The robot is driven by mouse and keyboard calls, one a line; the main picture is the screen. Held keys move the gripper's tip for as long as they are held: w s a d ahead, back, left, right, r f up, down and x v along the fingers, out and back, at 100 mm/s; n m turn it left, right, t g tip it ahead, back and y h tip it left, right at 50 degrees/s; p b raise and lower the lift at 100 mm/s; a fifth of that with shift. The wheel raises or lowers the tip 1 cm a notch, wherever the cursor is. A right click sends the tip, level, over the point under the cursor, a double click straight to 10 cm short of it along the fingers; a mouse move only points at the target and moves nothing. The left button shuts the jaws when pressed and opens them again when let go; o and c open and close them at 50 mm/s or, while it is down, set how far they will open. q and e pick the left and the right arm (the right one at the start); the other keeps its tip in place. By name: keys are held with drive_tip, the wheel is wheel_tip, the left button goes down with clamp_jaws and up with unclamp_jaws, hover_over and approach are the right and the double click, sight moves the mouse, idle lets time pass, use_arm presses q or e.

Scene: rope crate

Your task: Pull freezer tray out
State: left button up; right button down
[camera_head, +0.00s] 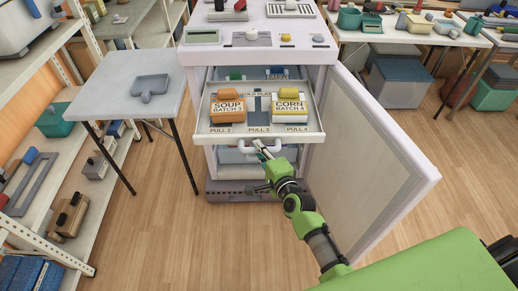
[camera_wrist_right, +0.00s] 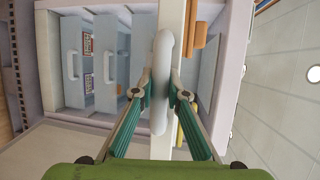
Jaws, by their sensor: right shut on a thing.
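The freezer (camera_head: 328,55) stands open, and a pale tray (camera_head: 222,137) sticks out of its front. The tray holds a container marked SOUP BATCH 3 (camera_head: 228,106) and one marked CORN BATCH 4 (camera_head: 290,107), with a cold plate between them, partly covered. My right gripper (camera_head: 262,150) is at the tray's front. In the right wrist view its green-padded fingers (camera_wrist_right: 161,88) are shut on the white tray handle (camera_wrist_right: 163,55), one on each side. More drawers with white handles (camera_wrist_right: 72,65) sit inside the freezer. My left gripper is not in view.
The freezer door (camera_head: 370,150) is swung open to the right, close to my right arm. A small table (camera_head: 110,92) with a grey-blue scoop-like tray (camera_head: 150,86) stands at left. Shelves line the far left. Wooden floor in front is clear.

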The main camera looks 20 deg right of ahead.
drive_tip(key=shift+f, duration=0.1)
drive_tip(key=c, duration=2.2)
unclamp_jaws()
drive_tip(key=shift+c, duration=0.2)
drive_tip(key=v, duration=1.2)
drive_tip(key=s+f+n+g, duration=0.3)
drive_tip(key=s+f, duration=0.2)
drive_tip(key=f, duration=0.6)
drive_tip(key=s+a+f+n+g, duration=0.15)
drive_tip(key=s+f+n, duration=0.3)
drive_tip(key=f, duration=0.55)
drive_tip(key=s+f+n+g, duration=0.3)
drive_tip(key=s+f, duration=0.2)
drive_tip(key=f, duration=0.6)
drive_tip(key=s+d+f+n+g, duration=0.1)
drive_tip(key=s+f+n+g, duration=0.1)
drive_tip(key=s+f, duration=0.3)
drive_tip(key=s+d+f+n+g+h, duration=0.1)
drive_tip(key=s+d+f+n+g, duration=0.1)
drive_tip(key=s, duration=1.1)
drive_tip(key=s+d+f+n+g+h, duration=0.1)
drive_tip(key=s+d+f+n+g, duration=0.1)
drive_tip(key=s+f+n, duration=0.3)
drive_tip(key=s+f+g, duration=0.1)
drive_tip(key=s+f, duration=0.2)
drive_tip(key=s, duration=0.2)
drive_tip(key=shift+d, duration=0.2)
